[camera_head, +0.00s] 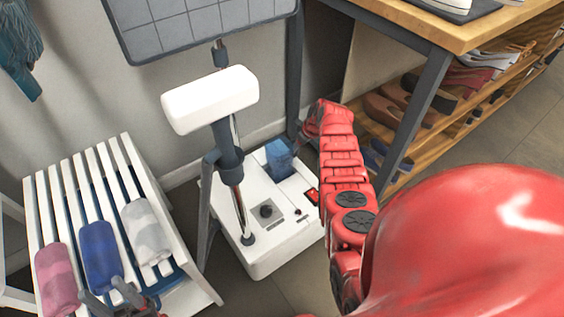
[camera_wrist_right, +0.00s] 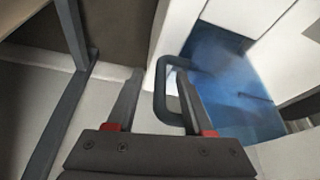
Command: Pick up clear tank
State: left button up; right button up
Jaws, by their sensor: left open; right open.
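The clear tank (camera_head: 279,158) is a bluish see-through block on the white base of a garment steamer. In the right wrist view its blue body (camera_wrist_right: 235,80) fills the right side, with a dark loop handle (camera_wrist_right: 161,90) in front. My right gripper (camera_wrist_right: 158,82) is open; the handle's near bar shows between its two fingers, and the right finger overlaps the loop. I cannot tell whether they touch. In the head view my red right arm reaches to the tank's right side and hides its gripper. My left gripper (camera_head: 108,293) is open and empty at the lower left.
The steamer's white base (camera_head: 285,245) carries a pole and a white padded head (camera_head: 210,98). A white slatted bench (camera_head: 115,175) with rolled towels stands left. A wooden shoe rack (camera_head: 450,125) with dark legs stands right. A wall is close behind.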

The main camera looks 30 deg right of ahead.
jog(key=shift+w+f, duration=0.15)
jog(key=shift+f, duration=0.15)
jog(key=shift+c, duration=0.2)
grip_shut()
dwell(1.1)
